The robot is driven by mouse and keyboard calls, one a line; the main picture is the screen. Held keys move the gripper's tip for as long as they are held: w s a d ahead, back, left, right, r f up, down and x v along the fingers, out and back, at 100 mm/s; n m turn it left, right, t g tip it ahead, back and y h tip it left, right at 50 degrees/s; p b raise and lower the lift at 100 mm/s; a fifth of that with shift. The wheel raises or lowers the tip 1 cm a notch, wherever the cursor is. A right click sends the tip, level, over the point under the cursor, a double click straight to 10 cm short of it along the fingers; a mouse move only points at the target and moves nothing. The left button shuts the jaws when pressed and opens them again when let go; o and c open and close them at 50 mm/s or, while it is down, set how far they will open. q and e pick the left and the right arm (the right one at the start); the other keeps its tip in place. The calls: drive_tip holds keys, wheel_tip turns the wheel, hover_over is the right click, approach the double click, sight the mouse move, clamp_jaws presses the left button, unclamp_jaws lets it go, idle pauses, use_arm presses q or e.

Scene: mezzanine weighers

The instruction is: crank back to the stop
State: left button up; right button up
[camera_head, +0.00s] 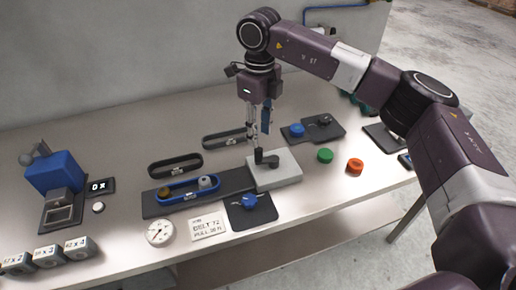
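A dark crank (268,160) sits on top of a pale block (280,175) at the right end of a dark flat track (233,181). My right gripper (259,145) points down over the crank, with its fingertips at the crank's upright handle. I cannot tell whether the fingers are closed on the handle or only around it. A blue oval carrier (176,196) sits on the track, left of the block, with small items inside. My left gripper is not in view.
Two dark oval trays (175,166) and (224,138) lie behind the track. A blue knob on a dark pad (262,213), a dial gauge (159,232) and a card (208,227) lie in front. Green (325,155) and orange (355,165) buttons stand right. A blue device (54,173) stands left.

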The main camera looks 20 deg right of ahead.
sight(260, 149)
wheel_tip(260, 149, down, 7)
drive_tip(key=shift+s+r+p, duration=0.1)
drive_tip(key=shift+p, duration=0.85)
drive_tip(key=shift+f, duration=0.4)
clamp_jaws()
